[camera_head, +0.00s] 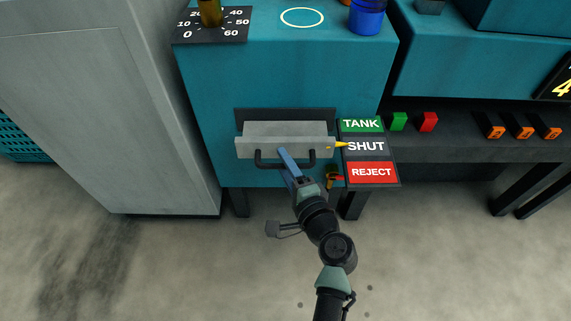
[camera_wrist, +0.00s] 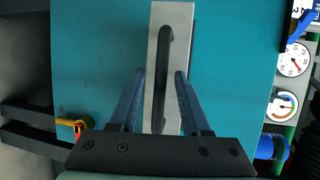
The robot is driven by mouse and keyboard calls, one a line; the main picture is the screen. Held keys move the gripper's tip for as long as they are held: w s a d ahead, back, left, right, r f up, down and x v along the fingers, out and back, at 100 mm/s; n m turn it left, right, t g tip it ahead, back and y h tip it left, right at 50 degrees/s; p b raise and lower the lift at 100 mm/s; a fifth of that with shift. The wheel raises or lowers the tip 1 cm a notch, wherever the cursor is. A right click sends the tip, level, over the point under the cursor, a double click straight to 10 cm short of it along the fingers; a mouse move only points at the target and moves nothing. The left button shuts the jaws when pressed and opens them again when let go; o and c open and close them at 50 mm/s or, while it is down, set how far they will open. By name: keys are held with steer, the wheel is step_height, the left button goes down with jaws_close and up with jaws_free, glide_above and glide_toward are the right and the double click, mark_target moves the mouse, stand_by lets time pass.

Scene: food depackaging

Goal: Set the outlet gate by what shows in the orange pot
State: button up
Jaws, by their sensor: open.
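The outlet gate (camera_head: 285,146) is a grey plate with a black bar handle (camera_head: 268,166) on the front of the teal machine. Its yellow pointer (camera_head: 340,145) is level with SHUT on the label board (camera_head: 394,147), between green TANK and red REJECT. My gripper (camera_head: 287,156) is open at the handle. In the wrist view its two blue fingers (camera_wrist: 160,74) stand on either side of the black handle (camera_wrist: 166,50), apart from it. No orange pot shows clearly; only a sliver of orange (camera_head: 346,2) shows at the top edge, and its contents are out of view.
A blue cup (camera_head: 367,17) and a white ring (camera_head: 302,17) are on the machine top, with a dial plate (camera_head: 211,26) at left. A small orange-yellow fitting (camera_head: 334,179) sits below the gate.

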jaws_close()
stand_by(1.3)
